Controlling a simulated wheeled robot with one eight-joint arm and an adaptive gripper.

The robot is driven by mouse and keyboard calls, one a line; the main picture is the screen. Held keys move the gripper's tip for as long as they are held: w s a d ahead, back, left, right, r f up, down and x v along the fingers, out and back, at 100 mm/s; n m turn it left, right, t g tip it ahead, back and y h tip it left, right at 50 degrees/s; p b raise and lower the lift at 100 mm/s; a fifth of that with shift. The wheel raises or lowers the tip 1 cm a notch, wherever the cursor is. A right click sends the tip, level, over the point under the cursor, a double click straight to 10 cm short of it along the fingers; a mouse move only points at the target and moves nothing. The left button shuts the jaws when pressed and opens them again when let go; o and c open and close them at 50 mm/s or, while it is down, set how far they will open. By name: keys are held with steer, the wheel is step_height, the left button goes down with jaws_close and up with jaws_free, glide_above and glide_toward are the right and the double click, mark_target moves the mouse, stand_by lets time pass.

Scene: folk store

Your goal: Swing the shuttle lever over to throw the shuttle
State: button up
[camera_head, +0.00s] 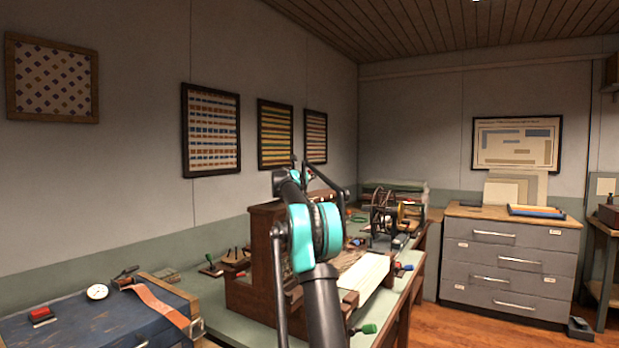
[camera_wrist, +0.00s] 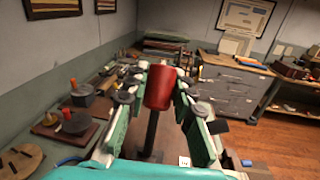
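In the wrist view a red cylindrical knob (camera_wrist: 159,86) tops an upright dark post (camera_wrist: 151,133); it looks like the shuttle lever's handle. My gripper (camera_wrist: 161,70) has its two green-padded fingers apart, one on each side of the knob. The fingertips are close to the knob, with what looks like a narrow gap on each side; contact is not clear. In the head view my arm stands in front of the wooden loom (camera_head: 240,292), hiding part of it. The lever and my gripper's fingertips cannot be made out there.
The loom stands on a long green-topped bench (camera_head: 205,290) along the wall, with a spoked wheel (camera_head: 381,211) farther back. A blue chest (camera_head: 100,325) is at front left. Grey drawers (camera_head: 508,265) stand at back right. Wooden floor (camera_head: 462,325) is open right of the bench.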

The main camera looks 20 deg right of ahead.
jaws_close()
steer(key=shift+s+a+r+t+h, duration=0.25)
steer(key=shift+s+a+t+h, duration=0.15)
steer(key=shift+t+h, duration=0.1)
steer(key=o, duration=0.7)
jaws_free()
steer(key=v, duration=1.2)
